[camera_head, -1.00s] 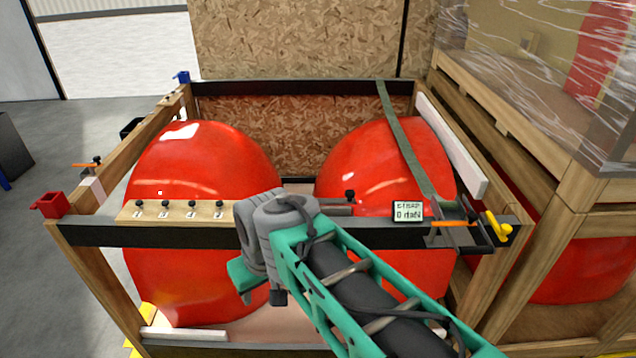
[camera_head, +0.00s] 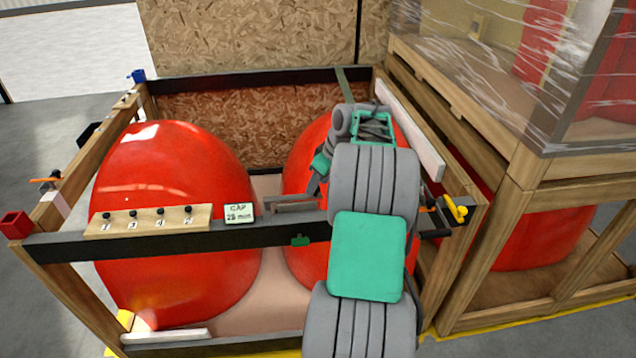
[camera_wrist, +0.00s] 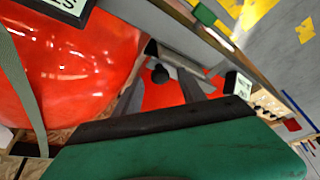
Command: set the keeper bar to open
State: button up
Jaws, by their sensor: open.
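A slim grey bracket (camera_head: 290,205), which I take for the keeper bar, sits on the dark front rail between the two red nosecones. My gripper (camera_head: 312,188) reaches down to its right end. The fingers hide that end in the head view. In the wrist view a black knob (camera_wrist: 160,73) shows with grey metal of the bracket around it. My open gripper (camera_wrist: 160,92) has its two grey fingers on either side of the knob. I cannot tell whether they touch it. The bar's setting cannot be read.
Red nosecones (camera_head: 170,180) fill the wooden crate on both sides. A small CAP sign (camera_head: 239,213) and a numbered peg board (camera_head: 150,220) stand left along the rail. A yellow handle (camera_head: 455,208) is at the right corner. A wrapped crate (camera_head: 500,160) stands close on the right.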

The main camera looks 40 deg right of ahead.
jog(key=shift+w+f, duration=0.2)
jog(key=shift+f, duration=0.3)
grip_shut()
dwell(1.1)
